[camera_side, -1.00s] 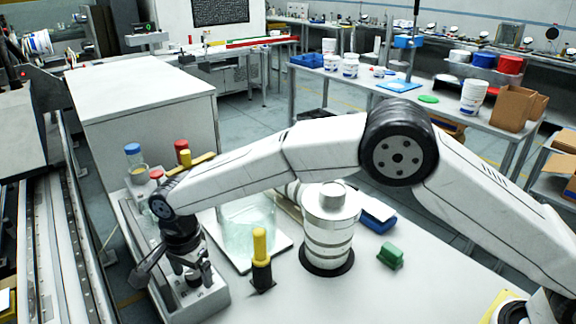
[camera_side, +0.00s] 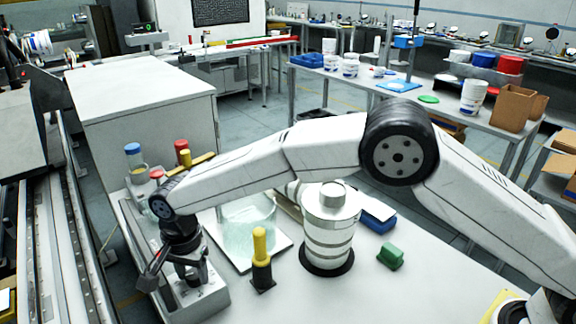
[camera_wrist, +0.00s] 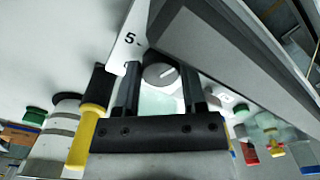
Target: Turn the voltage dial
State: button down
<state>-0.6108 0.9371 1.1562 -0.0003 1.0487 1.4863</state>
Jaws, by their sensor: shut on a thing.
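The voltage dial (camera_wrist: 160,74) is a round grey knob with a pale line across its face, seen in the wrist view. My gripper (camera_wrist: 161,82) has one dark finger on each side of it and is shut on it. In the side view my gripper (camera_side: 195,281) points down onto a light grey box (camera_side: 208,300) at the front left of the table. There the fingers hide the dial.
A black post with a yellow top (camera_side: 260,250) stands right of my gripper. Behind it are a clear glass vessel (camera_side: 248,225) and a banded white cylinder (camera_side: 328,240). Several coloured-cap bottles (camera_side: 135,157) stand at the back left. A green block (camera_side: 391,256) lies farther right.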

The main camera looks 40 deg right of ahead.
jog(key=n, duration=0.8)
jog(key=shift+r, duration=0.1)
jog(key=n, duration=0.7)
jog(key=shift+d, duration=0.15)
jog(key=n, duration=0.3)
jog(key=shift+n, duration=0.4)
jog(key=n, duration=0.3)
jog(key=shift+w+n, duration=0.1)
jog(key=shift+n, duration=0.2)
jog(key=n, duration=0.3)
jog(key=shift+n, duration=0.3)
jog(key=n, duration=0.4)
